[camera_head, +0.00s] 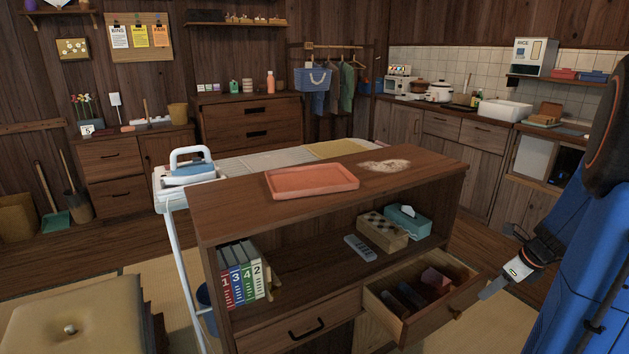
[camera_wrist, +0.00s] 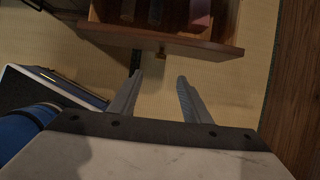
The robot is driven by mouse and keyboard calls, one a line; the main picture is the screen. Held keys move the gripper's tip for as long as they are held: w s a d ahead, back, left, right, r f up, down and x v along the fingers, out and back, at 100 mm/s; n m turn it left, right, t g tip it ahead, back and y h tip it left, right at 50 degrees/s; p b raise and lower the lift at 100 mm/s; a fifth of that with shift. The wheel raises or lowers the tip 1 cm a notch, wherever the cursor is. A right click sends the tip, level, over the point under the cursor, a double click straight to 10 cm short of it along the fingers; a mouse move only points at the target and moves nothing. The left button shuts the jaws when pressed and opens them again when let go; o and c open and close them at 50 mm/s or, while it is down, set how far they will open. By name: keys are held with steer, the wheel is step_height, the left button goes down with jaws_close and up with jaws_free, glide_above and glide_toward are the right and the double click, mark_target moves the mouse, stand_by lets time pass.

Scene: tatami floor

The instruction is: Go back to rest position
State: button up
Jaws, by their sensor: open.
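My gripper (camera_head: 491,290) is at the right of the head view, just right of the open drawer (camera_head: 448,314) of the wooden shelf unit. In the wrist view my gripper (camera_wrist: 158,84) has its two fingers apart, with nothing between them but tatami floor beyond. The drawer is pulled out and holds several dark and reddish items. My blue arm fills the right edge of the head view.
A cushioned stool (camera_head: 75,318) is at front left. Tatami (camera_head: 480,335) is clear below my gripper.

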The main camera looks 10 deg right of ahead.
steer(key=s+a+r+n, duration=0.2)
steer(key=a+r+n, duration=0.2)
steer(key=a+n, duration=0.5)
steer(key=s+a+r+n, duration=0.1)
steer(key=a+r+n, duration=0.45)
steer(key=a, duration=0.55)
steer(key=s+a+r+n+h, duration=0.1)
steer(key=s+a+r+n, duration=0.1)
steer(key=s+a+n, duration=0.9)
steer(key=s+n, duration=0.1)
steer(key=n, duration=0.5)
steer(key=shift+s+r+t+h, duration=0.2)
steer(key=shift+s+t+h, duration=0.1)
steer(key=shift+s, duration=0.05)
steer(key=shift+d, duration=0.2)
